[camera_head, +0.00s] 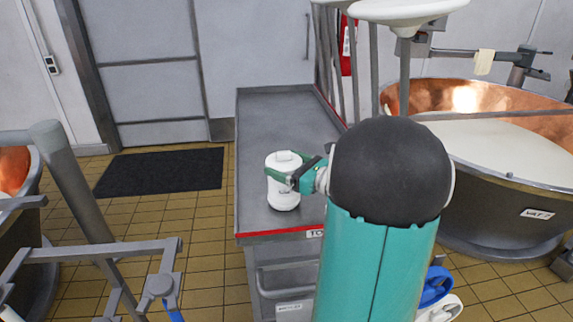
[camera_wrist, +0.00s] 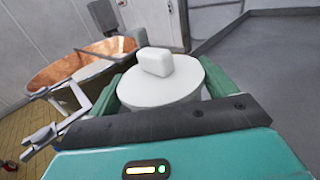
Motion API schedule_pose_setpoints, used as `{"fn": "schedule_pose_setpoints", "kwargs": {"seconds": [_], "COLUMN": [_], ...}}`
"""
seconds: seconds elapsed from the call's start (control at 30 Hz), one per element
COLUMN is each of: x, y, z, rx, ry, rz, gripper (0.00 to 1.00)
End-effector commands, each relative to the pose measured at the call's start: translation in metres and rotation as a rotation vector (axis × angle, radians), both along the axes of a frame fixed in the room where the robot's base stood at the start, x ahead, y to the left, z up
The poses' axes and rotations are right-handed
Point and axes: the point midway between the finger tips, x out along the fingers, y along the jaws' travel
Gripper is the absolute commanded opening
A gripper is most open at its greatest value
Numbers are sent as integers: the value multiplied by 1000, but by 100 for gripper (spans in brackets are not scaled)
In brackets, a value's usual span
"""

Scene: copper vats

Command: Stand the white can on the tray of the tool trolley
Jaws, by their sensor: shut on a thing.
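The white can (camera_head: 283,181) has a rounded body and a block-shaped top. It is upright over the front part of the grey tray (camera_head: 290,121) of the tool trolley. My gripper (camera_head: 290,172) comes in from the right and is shut on the can, with its green fingers around the upper part. In the wrist view the can (camera_wrist: 162,82) sits between the two green fingers of my gripper (camera_wrist: 165,92). I cannot tell whether the can's base touches the tray or hangs just above it.
The tray is otherwise bare, with a red front edge. A copper vat (camera_head: 500,150) of white liquid stands to the right, near white stools (camera_head: 405,10). A black mat (camera_head: 160,171) lies before the door. Grey rails (camera_head: 90,255) stand at the lower left.

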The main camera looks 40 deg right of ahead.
Motion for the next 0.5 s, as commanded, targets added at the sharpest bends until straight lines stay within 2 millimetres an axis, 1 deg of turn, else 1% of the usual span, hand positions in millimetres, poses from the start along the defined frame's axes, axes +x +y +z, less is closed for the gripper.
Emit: {"fn": "schedule_pose_setpoints", "kwargs": {"seconds": [0.23, 0.27, 0.3, 0.33, 0.5], "x": [0, 0, 0, 0, 0], "y": [0, 0, 0, 0, 0], "z": [-2, -2, -2, -2, -2], "rx": [0, 0, -1, -1, 0], "ry": [-1, 0, 0, 0, 0], "rz": [1, 1, 1, 1, 1], "gripper": [45, 87, 95, 100, 100]}}
